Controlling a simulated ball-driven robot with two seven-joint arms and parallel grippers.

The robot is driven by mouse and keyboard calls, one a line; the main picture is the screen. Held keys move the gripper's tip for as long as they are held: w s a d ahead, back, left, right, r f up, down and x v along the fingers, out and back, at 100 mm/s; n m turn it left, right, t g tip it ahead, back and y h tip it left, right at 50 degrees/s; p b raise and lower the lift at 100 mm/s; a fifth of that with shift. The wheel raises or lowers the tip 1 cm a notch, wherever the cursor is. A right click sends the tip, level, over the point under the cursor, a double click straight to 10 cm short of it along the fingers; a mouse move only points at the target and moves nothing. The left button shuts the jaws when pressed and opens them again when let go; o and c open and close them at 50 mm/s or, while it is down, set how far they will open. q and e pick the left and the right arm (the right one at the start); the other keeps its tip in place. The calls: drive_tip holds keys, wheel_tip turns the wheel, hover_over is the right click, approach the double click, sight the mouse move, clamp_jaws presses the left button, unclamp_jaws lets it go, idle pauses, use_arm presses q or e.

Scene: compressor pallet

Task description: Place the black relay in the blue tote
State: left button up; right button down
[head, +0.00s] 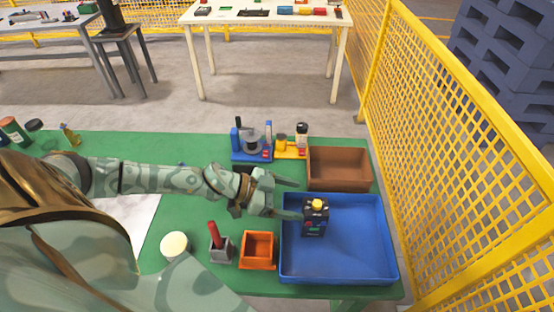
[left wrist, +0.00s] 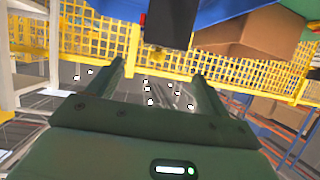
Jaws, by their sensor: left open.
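The black relay (head: 314,219), a dark box with a yellow top, stands upright inside the blue tote (head: 350,272), towards its left wall. My left gripper (head: 297,199) is open at the tote's upper left, its fingers pointing right. One fingertip is close beside the relay; I cannot tell whether they touch. In the left wrist view the gripper (left wrist: 158,75) has its fingers apart with nothing between them. A dark block that looks like the relay (left wrist: 168,27) shows beyond the fingertips, with the blue tote (left wrist: 218,10) behind it. My right gripper is not in view.
A brown bin (head: 340,168) adjoins the tote's far side. An orange bin (head: 257,250) and a grey holder with a red handle (head: 219,248) stand left of it. A blue fixture (head: 251,147) is behind. Yellow mesh fencing (head: 450,150) runs along the right. The tote's right half is clear.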

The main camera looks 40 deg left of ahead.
use_arm(q)
drive_tip(key=v, duration=0.4)
drive_tip(key=shift+s+a+r, duration=0.15)
drive_tip(key=shift+s+a, duration=0.05)
drive_tip(key=shift+a, duration=0.05)
